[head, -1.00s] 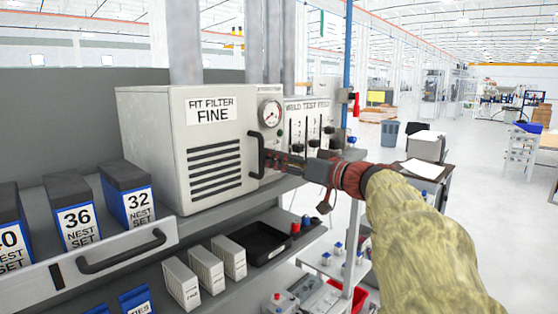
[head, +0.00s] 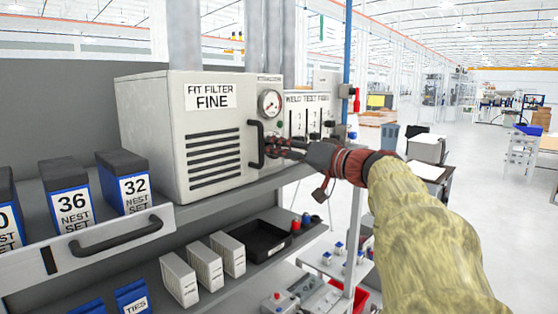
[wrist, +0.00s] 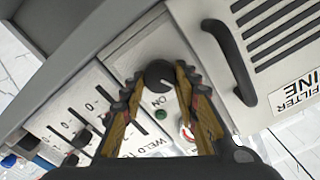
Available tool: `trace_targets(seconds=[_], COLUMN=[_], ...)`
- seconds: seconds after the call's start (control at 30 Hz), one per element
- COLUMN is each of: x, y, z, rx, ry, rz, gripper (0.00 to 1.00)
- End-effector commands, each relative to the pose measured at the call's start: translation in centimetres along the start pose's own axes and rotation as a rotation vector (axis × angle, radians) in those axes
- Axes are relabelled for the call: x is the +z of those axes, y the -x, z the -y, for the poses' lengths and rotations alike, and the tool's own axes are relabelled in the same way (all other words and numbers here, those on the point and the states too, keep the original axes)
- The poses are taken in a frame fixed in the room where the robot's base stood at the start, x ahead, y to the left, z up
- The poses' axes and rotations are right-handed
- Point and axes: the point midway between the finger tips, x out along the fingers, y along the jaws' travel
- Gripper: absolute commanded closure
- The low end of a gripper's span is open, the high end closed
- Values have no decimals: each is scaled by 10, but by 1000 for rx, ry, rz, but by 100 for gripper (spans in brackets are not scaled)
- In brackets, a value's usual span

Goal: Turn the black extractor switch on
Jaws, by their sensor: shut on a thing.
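The black extractor switch (wrist: 160,73) is a round knob on the light grey panel beside the filter box, with an "ON" label and a small green lamp (wrist: 161,114) close by. My gripper (wrist: 158,82) has its yellow-brown fingers on either side of the knob and is shut on it. In the head view my gripper (head: 279,147) reaches the panel from the right, just beside the black door handle (head: 256,145). There its fingers hide the knob. I cannot make out the knob's pointer.
The "FIT FILTER FINE" box (head: 160,140) stands left of the panel. The weld test panel (head: 306,103) with several sliders is to the right. A pressure gauge (head: 269,103) sits above my gripper. Shelves with boxes and a black tray (head: 262,240) lie below.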

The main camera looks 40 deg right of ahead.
Motion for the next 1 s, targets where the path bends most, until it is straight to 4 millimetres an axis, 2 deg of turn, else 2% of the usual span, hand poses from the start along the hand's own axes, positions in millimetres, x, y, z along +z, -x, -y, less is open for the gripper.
trace_targets(seconds=[1.0], x=[2], y=[0], z=[-5], rx=[2], ry=[-958], rz=[1], gripper=[95])
